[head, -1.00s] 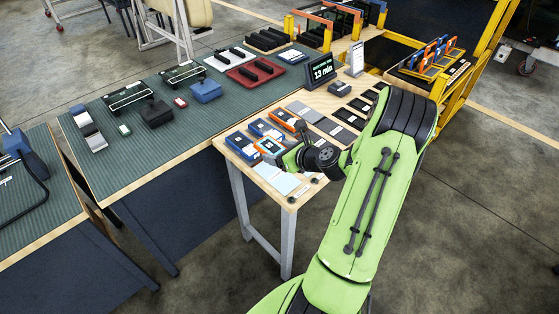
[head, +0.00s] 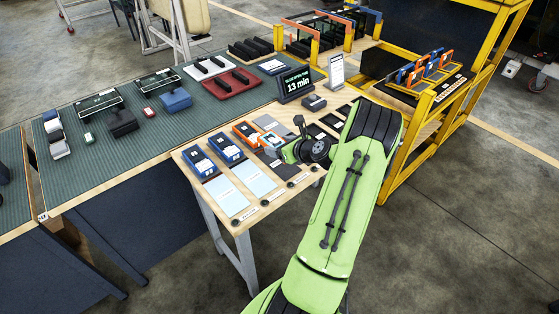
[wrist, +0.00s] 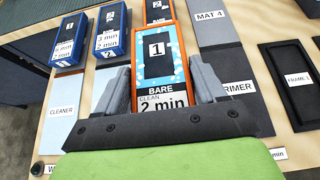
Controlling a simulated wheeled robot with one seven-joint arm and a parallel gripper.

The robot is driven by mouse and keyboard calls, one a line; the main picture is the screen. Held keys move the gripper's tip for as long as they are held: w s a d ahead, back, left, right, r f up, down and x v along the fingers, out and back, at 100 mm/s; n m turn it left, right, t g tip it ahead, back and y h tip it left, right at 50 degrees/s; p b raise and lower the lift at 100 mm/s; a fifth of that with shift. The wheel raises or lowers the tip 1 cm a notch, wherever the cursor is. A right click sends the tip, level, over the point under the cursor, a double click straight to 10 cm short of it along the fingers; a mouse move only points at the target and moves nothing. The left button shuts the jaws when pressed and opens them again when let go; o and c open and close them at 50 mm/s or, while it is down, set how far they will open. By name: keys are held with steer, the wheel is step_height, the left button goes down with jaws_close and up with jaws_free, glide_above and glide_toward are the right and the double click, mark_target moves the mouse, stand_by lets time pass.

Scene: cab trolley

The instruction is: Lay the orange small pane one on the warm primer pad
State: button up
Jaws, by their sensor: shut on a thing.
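The orange small pane one (wrist: 157,60) has an orange frame, a dark "1" panel and the words "BARE" and "CLEAN 2 min". My gripper (wrist: 160,90) is shut on its sides. In the head view the pane (head: 271,140) is over the front table, partly hidden by my gripper (head: 290,149). A grey pad (wrist: 238,70) with a label ending "PRIMER" shows at the right of the pane in the wrist view. The gripper hides the rest of the label, so I cannot tell which pad is warm.
Two blue panes (head: 195,160) (head: 226,147) and another orange pane (head: 246,132) lie behind the pads. A light blue cleaner pad (wrist: 60,100) is at left. A mat marked "MAT 4" (wrist: 210,22) and a dark frame (wrist: 292,72) lie right. A timer (head: 296,83) reads 13 min.

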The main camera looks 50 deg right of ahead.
mark_target(281, 165)
step_height(281, 165, down, 6)
steer(key=shift+d+r+b, duration=0.1)
steer(key=shift+r+b, duration=0.1)
steer(key=shift+b, duration=0.4)
steer(key=shift+f, duration=0.2)
steer(key=o, duration=1.3)
steer(key=shift+r, duration=0.1)
